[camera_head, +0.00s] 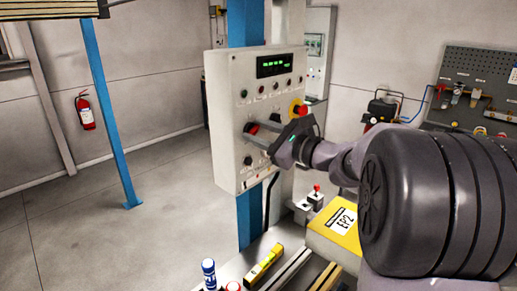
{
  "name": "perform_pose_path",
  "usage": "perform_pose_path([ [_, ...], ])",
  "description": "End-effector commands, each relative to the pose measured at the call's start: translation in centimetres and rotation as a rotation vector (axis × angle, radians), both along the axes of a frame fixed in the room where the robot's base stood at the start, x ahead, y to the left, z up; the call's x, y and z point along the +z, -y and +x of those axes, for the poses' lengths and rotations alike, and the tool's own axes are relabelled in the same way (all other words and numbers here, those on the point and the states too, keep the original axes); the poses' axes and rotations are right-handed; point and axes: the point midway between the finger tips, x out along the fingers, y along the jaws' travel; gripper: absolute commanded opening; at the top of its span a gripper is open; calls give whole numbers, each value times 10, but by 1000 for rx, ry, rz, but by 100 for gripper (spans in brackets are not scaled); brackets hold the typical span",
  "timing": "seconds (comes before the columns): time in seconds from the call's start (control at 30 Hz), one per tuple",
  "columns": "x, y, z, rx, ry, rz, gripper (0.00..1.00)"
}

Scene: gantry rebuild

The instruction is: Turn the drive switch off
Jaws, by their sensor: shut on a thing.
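A pale grey control box (225,90) is mounted on a blue post. It carries a green-lit display (274,66), a row of small buttons and a red emergency-stop button (299,109) on yellow at its right edge. My gripper (254,132) reaches in from the right and is shut on a red switch (252,128) on the lower left of the box face. The fingers partly hide this switch. A dark knob (248,160) sits below it. The labels are too small to read, so I cannot tell the switch's name or setting.
A bench below holds a yellow level (264,264), a blue-and-white marker (208,272) and a yellow box (338,228). A small red-topped lever (317,190) stands close by. A fire extinguisher (85,111) hangs at left. The floor at left is clear.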

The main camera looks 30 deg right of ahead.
Motion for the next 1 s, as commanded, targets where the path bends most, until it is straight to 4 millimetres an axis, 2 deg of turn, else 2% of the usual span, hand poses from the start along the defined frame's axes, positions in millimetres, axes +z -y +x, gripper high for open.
perform_pose_path([
  [0.03, -8, 0, 0, 0, 18, -40, 0],
  [0.1, -8, 0, 0, 0, 39, -103, 0],
  [0.7, -9, -2, -1, -1, 230, -631, 0],
  [1.0, -8, -2, -1, 0, 305, -840, 0],
])
